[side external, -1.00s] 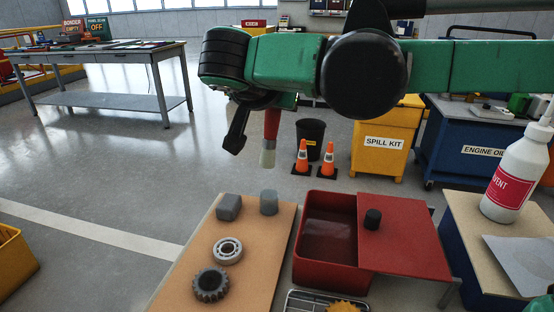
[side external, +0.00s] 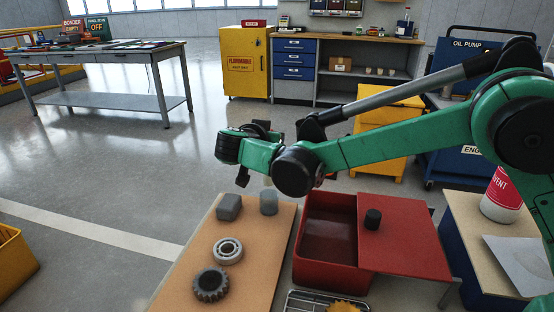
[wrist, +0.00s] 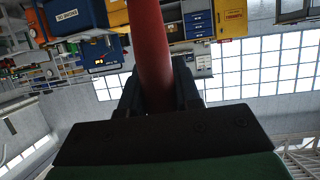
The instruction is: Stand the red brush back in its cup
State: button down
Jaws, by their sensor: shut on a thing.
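The red brush (wrist: 149,45) runs from the top of the wrist view down between my jaws. My gripper (wrist: 158,95) is shut on its handle. In the side view my gripper (side external: 256,174) hangs in the air above the far end of the tan board. There the arm hides most of the brush; a small pale bit shows just above a grey cylinder (side external: 269,204) standing on the board. I cannot tell whether the two touch. I cannot make out for sure which thing is the brush's cup.
The tan board (side external: 262,262) also holds a grey block (side external: 229,207), a bearing ring (side external: 228,250) and a dark gear (side external: 211,285). To its right is a red box (side external: 325,275) with a red lid (side external: 410,255) bearing a dark knob (side external: 373,219). A solvent bottle (side external: 502,195) stands further right.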

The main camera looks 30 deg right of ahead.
notch_tip(320, 180, down, 7)
jog(key=shift+r, duration=0.2)
dwell(0.3)
jog(key=c, duration=0.6)
grip_release()
jog(key=shift+f, duration=0.1)
